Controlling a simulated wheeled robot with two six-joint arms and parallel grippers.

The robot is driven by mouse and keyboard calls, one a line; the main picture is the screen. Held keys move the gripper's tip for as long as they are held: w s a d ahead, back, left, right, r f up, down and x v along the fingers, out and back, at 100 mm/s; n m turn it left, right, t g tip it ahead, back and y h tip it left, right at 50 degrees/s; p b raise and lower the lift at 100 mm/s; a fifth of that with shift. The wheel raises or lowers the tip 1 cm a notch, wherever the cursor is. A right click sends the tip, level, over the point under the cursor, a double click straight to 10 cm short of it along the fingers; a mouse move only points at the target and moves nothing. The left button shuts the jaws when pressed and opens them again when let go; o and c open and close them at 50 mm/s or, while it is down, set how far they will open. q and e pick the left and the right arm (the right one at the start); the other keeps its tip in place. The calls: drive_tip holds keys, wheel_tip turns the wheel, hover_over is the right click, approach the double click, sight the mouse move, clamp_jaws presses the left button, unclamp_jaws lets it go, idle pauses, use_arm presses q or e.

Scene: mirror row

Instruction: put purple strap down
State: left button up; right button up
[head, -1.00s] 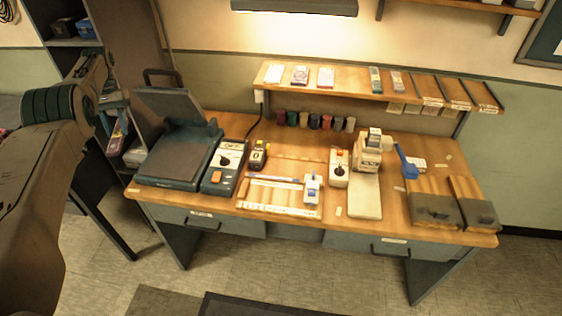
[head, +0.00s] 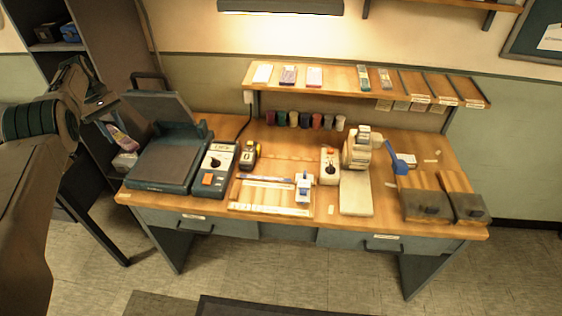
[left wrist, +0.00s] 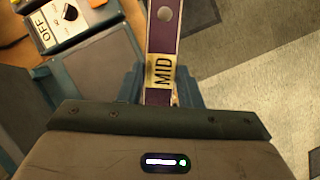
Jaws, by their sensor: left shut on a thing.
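The purple strap (left wrist: 165,25) shows in the left wrist view, with a yellow "MID" label across it and a round stud or hole near the top edge. My left gripper (left wrist: 161,85) is shut on the strap, which runs away from the jaws. In the head view my left gripper (head: 92,93) is at the left, beside the desk's left end and in front of the dark cabinet. My right gripper is not in view.
A shelf (head: 340,83) above holds several cards. Open floor (head: 250,260) lies in front.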

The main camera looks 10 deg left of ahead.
use_arm(q)
drive_tip(key=shift+w+d+f+n+t, duration=0.15)
drive_tip(key=shift+w+n, duration=0.1)
drive_tip(key=shift+n, duration=0.2)
drive_tip(key=shift+w+f+n+t, duration=0.1)
drive_tip(key=shift+w+n+t, duration=0.1)
drive_tip(key=shift+n, duration=0.25)
